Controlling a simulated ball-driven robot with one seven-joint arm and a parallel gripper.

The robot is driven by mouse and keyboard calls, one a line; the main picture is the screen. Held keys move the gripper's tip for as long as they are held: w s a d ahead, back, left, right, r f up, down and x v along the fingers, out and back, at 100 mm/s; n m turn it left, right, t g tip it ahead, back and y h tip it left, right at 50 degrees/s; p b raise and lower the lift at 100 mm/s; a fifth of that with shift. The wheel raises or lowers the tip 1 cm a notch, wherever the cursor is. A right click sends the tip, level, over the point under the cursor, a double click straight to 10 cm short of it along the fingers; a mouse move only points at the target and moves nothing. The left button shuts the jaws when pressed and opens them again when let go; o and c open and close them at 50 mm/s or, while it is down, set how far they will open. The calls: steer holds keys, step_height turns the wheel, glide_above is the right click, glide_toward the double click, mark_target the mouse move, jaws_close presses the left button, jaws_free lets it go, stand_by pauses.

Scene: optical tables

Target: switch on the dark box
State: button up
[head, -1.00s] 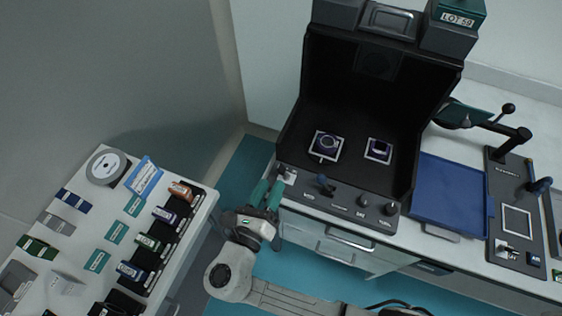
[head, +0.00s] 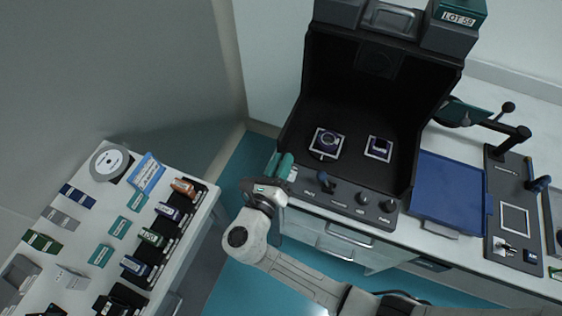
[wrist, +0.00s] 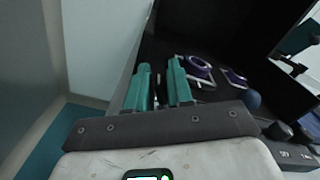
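The dark box (head: 340,85) is a black, open-fronted housing on the bench. Its sloping front panel (head: 345,200) carries a small light-coloured switch plate (head: 292,174) at the left end, a blue-knobbed lever (head: 326,182) and dark round knobs (head: 362,198). My gripper (head: 279,160), with green fingers, is at the panel's left end, beside the switch plate and partly over it. In the wrist view my gripper (wrist: 159,66) has its fingers apart with a narrow gap. Small bright bits show between them; whether they touch the switch cannot be told.
Two framed purple-and-dark pieces (head: 328,142) sit inside the box. A blue tray (head: 447,190) lies to its right, then a black stand with an arm (head: 515,215). A white side table (head: 85,215) with labelled holders stands at the left. Teal floor shows between.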

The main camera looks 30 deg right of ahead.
jaws_close()
steer(key=shift+s+d+r+m, duration=0.1)
steer(key=shift+s+m, duration=0.05)
steer(key=shift+m, duration=0.4)
steer(key=shift+s+d+r+m, duration=0.1)
steer(key=shift+m, duration=0.45)
steer(key=m, duration=0.2)
steer(key=s+m, duration=0.1)
steer(key=shift+d+m+b, duration=0.3)
steer(key=shift+b, duration=0.05)
steer(key=m+b, duration=0.1)
steer(key=m, duration=0.1)
steer(key=s+m, duration=0.1)
steer(key=m, duration=0.1)
steer(key=d+m+b, duration=0.1)
steer(key=m, duration=0.1)
steer(key=shift+s+f+b, duration=0.2)
steer(key=shift+f+b, duration=0.05)
steer(key=shift+b, duration=0.1)
steer(key=shift+o, duration=1.7)
jaws_free()
